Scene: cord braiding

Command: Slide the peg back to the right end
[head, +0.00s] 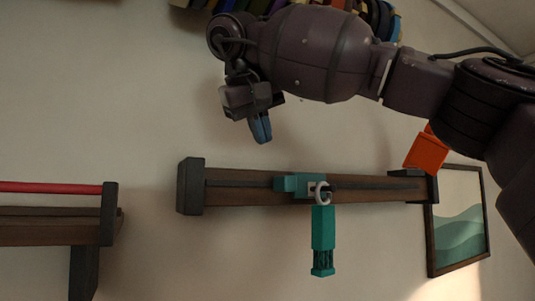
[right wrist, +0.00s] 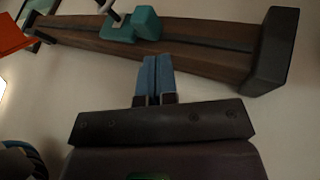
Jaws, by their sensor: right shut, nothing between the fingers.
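A teal slider (head: 292,183) sits on a dark wooden rail (head: 240,187) fixed to the wall, roughly mid-rail. A small dark peg (head: 333,187) sticks out beside it, with a pale ring (head: 322,193) around or against it; which, I cannot tell. A teal handle-like piece (head: 323,228) hangs below the ring. My right gripper (head: 261,128), with blue fingers, is shut and empty above the rail, apart from the slider. In the right wrist view, the shut fingers (right wrist: 155,75) point toward the rail, and the teal slider (right wrist: 133,25) shows beyond them.
Black end blocks (head: 190,186) cap the rail. An orange block (head: 425,152) is near its right end, beside a framed picture (head: 458,222). Another shelf with a red bar (head: 50,188) is at left. Colourful items line the top edge. The wall between gripper and rail is clear.

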